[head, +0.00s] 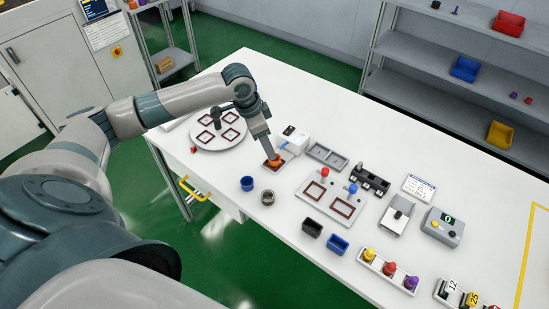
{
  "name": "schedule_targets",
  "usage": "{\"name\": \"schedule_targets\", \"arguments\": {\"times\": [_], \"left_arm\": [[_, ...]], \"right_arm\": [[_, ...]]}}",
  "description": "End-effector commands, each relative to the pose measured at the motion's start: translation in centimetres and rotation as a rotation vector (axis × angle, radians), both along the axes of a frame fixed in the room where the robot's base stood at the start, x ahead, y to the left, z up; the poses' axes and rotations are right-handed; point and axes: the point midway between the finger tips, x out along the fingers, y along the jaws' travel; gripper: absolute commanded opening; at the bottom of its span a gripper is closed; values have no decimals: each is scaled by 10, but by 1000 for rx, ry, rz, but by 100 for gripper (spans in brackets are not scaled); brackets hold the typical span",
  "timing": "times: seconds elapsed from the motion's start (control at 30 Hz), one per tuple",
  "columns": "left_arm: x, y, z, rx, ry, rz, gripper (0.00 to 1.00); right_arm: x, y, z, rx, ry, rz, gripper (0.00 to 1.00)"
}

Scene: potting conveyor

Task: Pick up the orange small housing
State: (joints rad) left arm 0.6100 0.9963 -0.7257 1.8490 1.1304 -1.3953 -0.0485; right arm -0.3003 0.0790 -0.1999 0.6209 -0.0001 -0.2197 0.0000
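My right gripper is not in view.
A round turntable (205,137) with square frames stands left of the gripper, and a white device (294,137) close right. A blue cup (247,183) and grey ring (267,197) stand in front. A fixture plate (312,208) lies to the right. The table's back is clear.

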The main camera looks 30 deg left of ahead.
Motion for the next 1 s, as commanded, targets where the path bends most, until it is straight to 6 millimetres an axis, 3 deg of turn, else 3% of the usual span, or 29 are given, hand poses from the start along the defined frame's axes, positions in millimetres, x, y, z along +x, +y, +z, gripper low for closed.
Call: {"name": "schedule_targets", "arguments": {"times": [0.17, 0.63, 1.0], "left_arm": [[2, -2, -11, 0, 1, 0, 52], [4, -4, -16, 0, 3, -1, 52], [13, -14, -55, -1, 2, -1, 52]], "right_arm": [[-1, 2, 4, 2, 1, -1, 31], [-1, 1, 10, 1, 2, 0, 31], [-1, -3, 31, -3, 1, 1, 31]]}}
